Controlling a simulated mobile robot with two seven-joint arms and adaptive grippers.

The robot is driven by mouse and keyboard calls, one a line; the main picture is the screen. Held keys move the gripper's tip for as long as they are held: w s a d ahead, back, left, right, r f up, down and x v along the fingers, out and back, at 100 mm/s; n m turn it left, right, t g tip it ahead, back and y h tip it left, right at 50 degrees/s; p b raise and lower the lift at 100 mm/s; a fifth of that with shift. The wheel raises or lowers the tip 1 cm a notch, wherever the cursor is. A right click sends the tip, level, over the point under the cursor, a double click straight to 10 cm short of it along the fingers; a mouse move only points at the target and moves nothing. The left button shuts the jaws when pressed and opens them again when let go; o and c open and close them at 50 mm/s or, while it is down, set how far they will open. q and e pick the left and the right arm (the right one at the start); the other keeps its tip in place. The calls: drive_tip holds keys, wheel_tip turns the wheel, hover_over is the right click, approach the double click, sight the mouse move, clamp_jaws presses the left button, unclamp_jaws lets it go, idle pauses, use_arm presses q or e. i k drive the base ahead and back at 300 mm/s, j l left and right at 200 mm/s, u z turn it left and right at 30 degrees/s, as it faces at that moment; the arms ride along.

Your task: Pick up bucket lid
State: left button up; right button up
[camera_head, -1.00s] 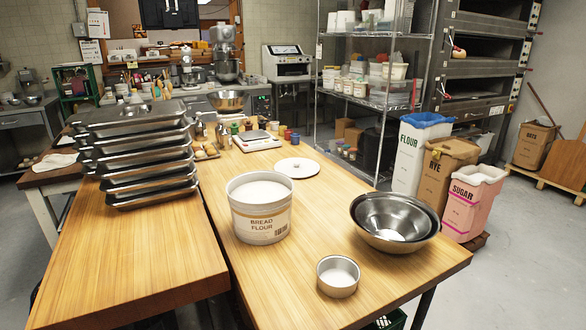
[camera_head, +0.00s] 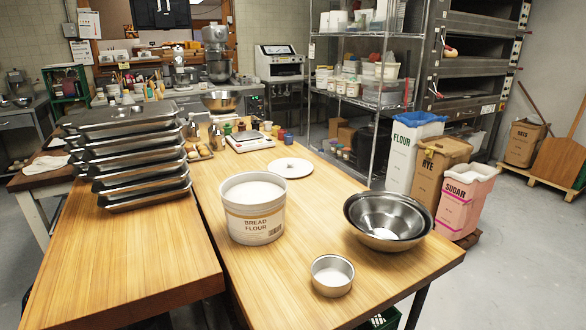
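A round white lid (camera_head: 286,167) lies flat on the wooden table, behind the bread flour bucket. The white bucket (camera_head: 252,222) is labelled BREAD FLOUR, stands upright without a cover, and shows white flour inside. Neither of my grippers is in the head view.
Metal bowls (camera_head: 388,220) stand at the right of the table (camera_head: 215,185), with a small round tin (camera_head: 332,275) in front. A stack of metal trays (camera_head: 130,155) stands on the left. A scale (camera_head: 250,141) and several small jars sit behind the lid. Bare wood surrounds the lid's right side.

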sight(288, 167)
drive_tip(key=i+l+z, duration=0.15)
drive_tip(key=l, duration=0.2)
drive_tip(key=l+z, duration=0.2)
drive_tip(key=l, duration=0.15)
drive_tip(key=i+l+z, duration=0.3)
drive_tip(key=l, duration=0.3)
drive_tip(key=i+l+z, duration=0.7)
drive_tip(key=z, duration=0.15)
drive_tip(key=i+l+z, duration=0.15)
drive_tip(key=i, duration=0.5)
drive_tip(key=i+l+z, duration=0.15)
drive_tip(key=i, duration=0.55)
drive_tip(key=i+u, duration=0.25)
drive_tip(key=u, duration=0.2)
drive_tip(key=i+u, duration=0.25)
drive_tip(key=u, duration=0.2)
drive_tip(key=i+l+u, duration=0.1)
drive_tip(key=i+u, duration=0.15)
drive_tip(key=u, duration=0.15)
drive_tip(key=i+u, duration=0.2)
drive_tip(key=u, duration=0.3)
drive_tip(key=i+u, duration=0.15)
drive_tip(key=u, duration=0.3)
drive_tip(key=i+l+u, duration=0.1)
drive_tip(key=u, duration=0.4)
drive_tip(key=i+l+u, duration=0.25)
drive_tip(key=i+u, duration=0.2)
drive_tip(key=i+l+u, duration=0.25)
drive_tip(key=l+u, duration=0.2)
